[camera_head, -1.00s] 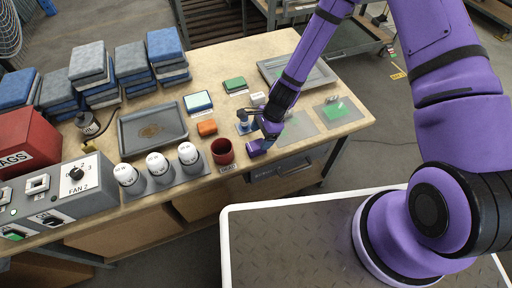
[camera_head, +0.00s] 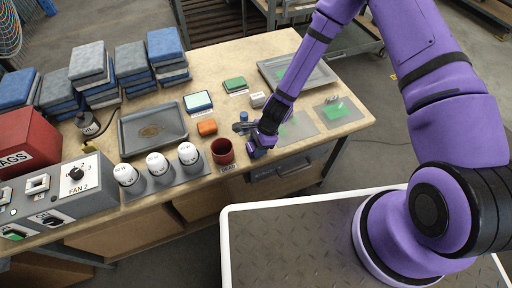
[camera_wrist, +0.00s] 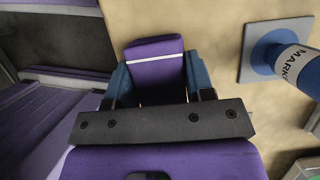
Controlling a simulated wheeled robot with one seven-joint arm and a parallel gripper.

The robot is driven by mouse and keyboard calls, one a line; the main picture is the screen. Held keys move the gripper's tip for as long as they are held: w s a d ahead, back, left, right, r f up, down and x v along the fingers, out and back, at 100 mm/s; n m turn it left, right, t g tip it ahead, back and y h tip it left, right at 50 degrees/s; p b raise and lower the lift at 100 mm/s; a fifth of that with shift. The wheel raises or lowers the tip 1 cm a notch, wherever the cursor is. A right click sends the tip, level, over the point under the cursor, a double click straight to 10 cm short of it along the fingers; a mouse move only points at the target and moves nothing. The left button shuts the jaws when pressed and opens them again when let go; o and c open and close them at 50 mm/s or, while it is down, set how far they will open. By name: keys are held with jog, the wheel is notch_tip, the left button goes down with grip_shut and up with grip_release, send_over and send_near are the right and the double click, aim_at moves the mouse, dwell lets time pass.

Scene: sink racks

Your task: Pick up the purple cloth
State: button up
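The purple cloth (camera_wrist: 155,48), a folded pad with a white stripe, lies at the near edge of the workbench in the wrist view. My gripper (camera_wrist: 157,72) is over it, with one blue finger on each side of the cloth. The fingers stand apart, close to the cloth's sides; I cannot tell if they touch it. The cloth's far end reaches past the fingertips. In the head view my gripper (camera_head: 259,146) is low at the bench's front edge and hides most or all of the cloth.
A blue marker holder (camera_wrist: 271,55) on a grey base stands right of the cloth in the wrist view. A red cup (camera_head: 222,151) is just left of my gripper in the head view. An orange block (camera_head: 207,127) and a grey tray (camera_head: 152,130) lie farther left.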

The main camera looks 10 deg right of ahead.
aim_at(254, 145)
jog(key=shift+c, duration=1)
jog(key=shift+r, duration=0.15)
jog(key=shift+r, duration=1.65)
jog(key=s+d, duration=0.2)
jog(key=d, duration=0.5)
jog(key=s+d+r, duration=0.1)
jog(key=s+d, duration=0.2)
jog(key=d, duration=0.5)
jog(key=shift+s+r, duration=0.25)
jog(key=o, duration=0.3)
jog(key=shift+c, duration=0.9)
jog(key=shift+w, duration=0.15)
